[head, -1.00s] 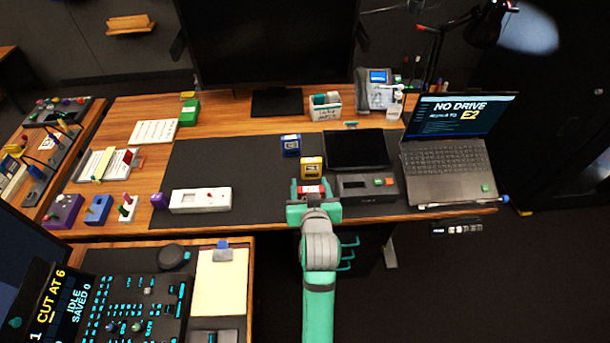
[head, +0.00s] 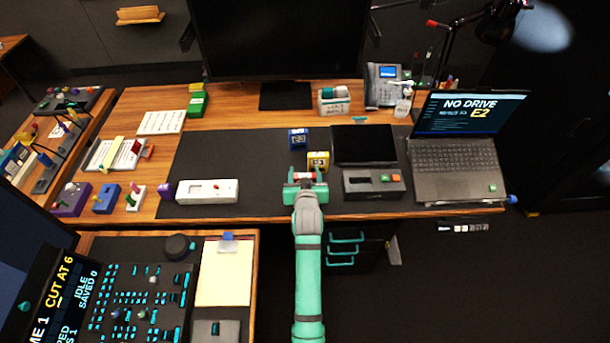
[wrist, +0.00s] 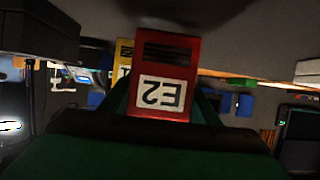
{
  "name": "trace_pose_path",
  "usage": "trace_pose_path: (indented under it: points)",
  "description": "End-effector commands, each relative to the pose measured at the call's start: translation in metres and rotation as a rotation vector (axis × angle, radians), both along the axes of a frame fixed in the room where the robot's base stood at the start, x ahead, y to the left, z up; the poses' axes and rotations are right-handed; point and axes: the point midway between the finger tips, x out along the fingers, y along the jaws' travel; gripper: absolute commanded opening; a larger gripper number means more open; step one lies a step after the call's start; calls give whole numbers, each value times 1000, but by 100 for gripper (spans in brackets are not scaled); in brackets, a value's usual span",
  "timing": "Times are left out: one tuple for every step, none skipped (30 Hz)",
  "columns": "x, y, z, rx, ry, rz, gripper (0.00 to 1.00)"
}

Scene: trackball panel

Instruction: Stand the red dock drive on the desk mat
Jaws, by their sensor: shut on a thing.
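The red dock drive (wrist: 166,70), with a white E2 label upside down in the wrist view, is held in my gripper (wrist: 163,112). In the head view my gripper (head: 305,187) is shut on it over the front edge area of the dark desk mat (head: 235,152), and only a little of the red drive (head: 304,175) shows. The drive's far end is over the mat surface in the wrist view; I cannot tell whether it touches. The yellow drive (head: 318,161) stands just behind and right of my gripper, and the blue drive (head: 298,139) is farther back.
A white device (head: 207,197) lies at the left. The mat between is clear.

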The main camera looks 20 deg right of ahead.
Motion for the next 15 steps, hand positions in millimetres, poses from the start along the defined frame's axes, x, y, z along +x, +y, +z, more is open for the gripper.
trace_pose_path:
  points:
    - [0, 0, -8, 0, 1, 0, 27]
    - [0, 0, -10, 1, 2, 0, 27]
    - [0, 0, -12, 0, -1, 0, 27]
    - [0, 0, -13, 0, -2, 1, 27]
    - [0, 1, -13, 0, -2, 1, 27]
    - [0, 1, -12, 0, -3, 1, 27]
    - [0, 0, -12, 0, -3, 1, 27]
    - [0, 0, -12, -1, -3, 0, 27]
    - [0, -1, -12, 0, -2, 0, 27]
    - [0, -1, -12, 0, -2, -1, 27]
    - [0, -1, -13, 0, -2, -2, 27]
    - [0, -2, -13, 0, -2, -2, 27]
    - [0, -2, -14, 0, -2, -3, 27]
    - [-1, -2, -15, 0, -1, -4, 27]
    - [-1, -2, -16, 0, -1, -4, 61]
